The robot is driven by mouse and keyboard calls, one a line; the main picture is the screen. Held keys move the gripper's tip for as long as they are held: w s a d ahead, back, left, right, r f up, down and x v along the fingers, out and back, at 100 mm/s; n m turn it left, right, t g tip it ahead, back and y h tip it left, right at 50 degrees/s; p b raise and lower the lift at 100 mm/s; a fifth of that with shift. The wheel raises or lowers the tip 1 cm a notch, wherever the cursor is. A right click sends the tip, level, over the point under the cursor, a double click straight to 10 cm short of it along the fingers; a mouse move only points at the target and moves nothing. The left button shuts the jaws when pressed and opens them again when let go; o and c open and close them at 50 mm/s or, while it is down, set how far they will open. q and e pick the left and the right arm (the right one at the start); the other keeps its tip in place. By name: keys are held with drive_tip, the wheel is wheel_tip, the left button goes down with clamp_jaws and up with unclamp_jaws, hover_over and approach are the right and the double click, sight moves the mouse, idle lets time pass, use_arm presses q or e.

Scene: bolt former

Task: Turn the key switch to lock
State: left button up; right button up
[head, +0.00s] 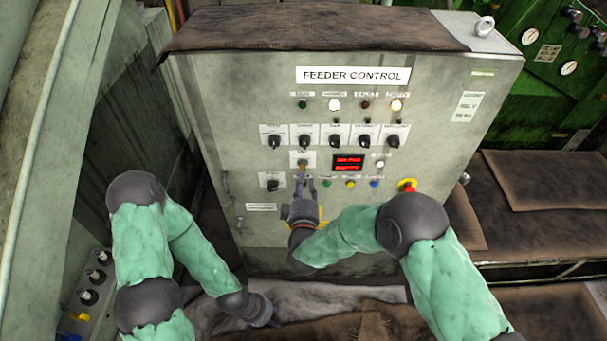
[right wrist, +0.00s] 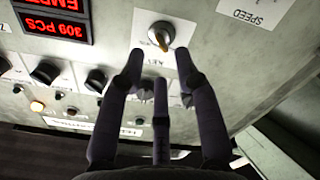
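The key switch (head: 303,163) sits on a white label plate on the feeder control panel (head: 440,130). In the right wrist view the key switch (right wrist: 161,34) is a round silver lock with a brass-yellow key in it. My right gripper (head: 304,183) is just below it in the head view. In the right wrist view my right gripper (right wrist: 160,62) has its fingers spread, with nothing between them. The fingertips are close to the key switch and look apart from it. My left gripper (head: 264,313) is low, away from the panel controls; its fingers are not clear.
Several black selector knobs (head: 335,141) line the panel above the key switch. A red display (head: 348,162) is to its right. A red emergency button (head: 408,186) with a yellow surround is further right. A speed knob (head: 272,185) is at the lower left.

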drive_tip(key=s, duration=0.6)
drive_tip(key=shift+s, duration=0.35)
drive_tip(key=s+d+f+m+g+y, duration=0.1)
drive_tip(key=d+f+m+g, duration=0.15)
drive_tip(key=f, duration=0.45)
drive_tip(key=s+d+f+m+g, duration=0.1)
drive_tip(key=s+d+f+g, duration=0.1)
drive_tip(key=f+g, duration=0.3)
drive_tip(key=s+d+f+m+g+y, duration=0.1)
drive_tip(key=d+f+m+g, duration=0.1)
drive_tip(key=f, duration=0.6)
drive_tip(key=s+d+f+m+g+y, duration=0.1)
drive_tip(key=s+f+m+g, duration=0.2)
drive_tip(key=s, duration=0.6)
drive_tip(key=s+d+f+m+g+y, duration=0.1)
drive_tip(key=s+d+f+m+g, duration=0.1)
drive_tip(key=s+f+g, duration=0.3)
drive_tip(key=s+f+m, duration=0.1)
drive_tip(key=s, duration=0.3)
drive_tip(key=shift+s, duration=0.15)
drive_tip(key=shift+d, duration=0.15)
